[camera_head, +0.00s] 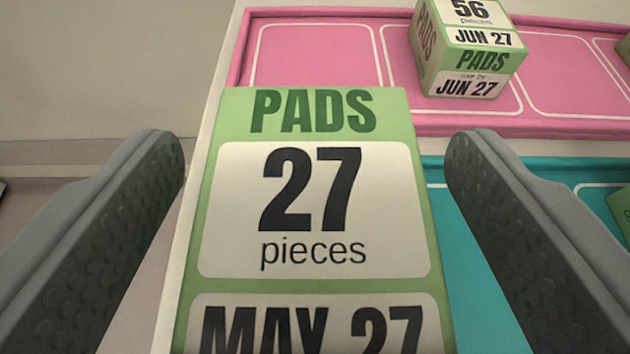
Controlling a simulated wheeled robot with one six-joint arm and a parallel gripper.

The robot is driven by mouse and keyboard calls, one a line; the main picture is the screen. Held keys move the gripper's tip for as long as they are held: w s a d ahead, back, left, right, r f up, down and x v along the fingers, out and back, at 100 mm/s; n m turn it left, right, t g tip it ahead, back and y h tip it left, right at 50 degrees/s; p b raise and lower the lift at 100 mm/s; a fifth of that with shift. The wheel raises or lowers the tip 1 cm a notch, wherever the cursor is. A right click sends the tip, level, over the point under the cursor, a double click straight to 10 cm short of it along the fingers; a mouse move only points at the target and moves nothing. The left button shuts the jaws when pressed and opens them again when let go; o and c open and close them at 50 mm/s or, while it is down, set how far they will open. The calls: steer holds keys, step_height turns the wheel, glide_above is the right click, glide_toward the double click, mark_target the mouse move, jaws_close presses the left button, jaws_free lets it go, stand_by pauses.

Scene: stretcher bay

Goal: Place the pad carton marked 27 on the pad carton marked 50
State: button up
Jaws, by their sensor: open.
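The pad carton marked 27 (315,255) is green with white labels reading "27 pieces" and "MAY 27". It fills the lower middle of the view, close to the camera, and its lower end is cut off by the frame. My gripper (315,165) is open, with one dark finger on each side of this carton. Gaps show between the upper parts of the fingers and the carton, and I see no contact. No carton marked 50 can be read in this view.
A green and white pad carton marked 56 (468,60) stands on a pink tray (315,55) with outlined compartments at the back. A teal tray (485,260) lies right of carton 27. Parts of other green cartons (622,210) show at the right edge.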

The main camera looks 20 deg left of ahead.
steer(key=v, duration=1.1)
steer(key=shift+s, duration=0.4)
steer(key=shift+r, duration=0.1)
steer(key=s+a+m+h, duration=0.35)
steer(key=s+a, duration=0.65)
steer(key=a, duration=0.4)
steer(key=s+a+r+t, duration=0.2)
steer(key=s+a+r, duration=0.1)
steer(key=s+a, duration=0.2)
steer(key=s+a+r+t+h, duration=0.1)
steer(key=s+a+r+t, duration=0.1)
steer(key=s+a, duration=0.3)
steer(key=s+r, duration=0.1)
steer(key=s, duration=0.3)
steer(key=shift+s+r+t, duration=0.2)
steer(key=shift+r+t, duration=0.2)
steer(key=shift+a+m, duration=0.15)
steer(key=shift+m, duration=0.1)
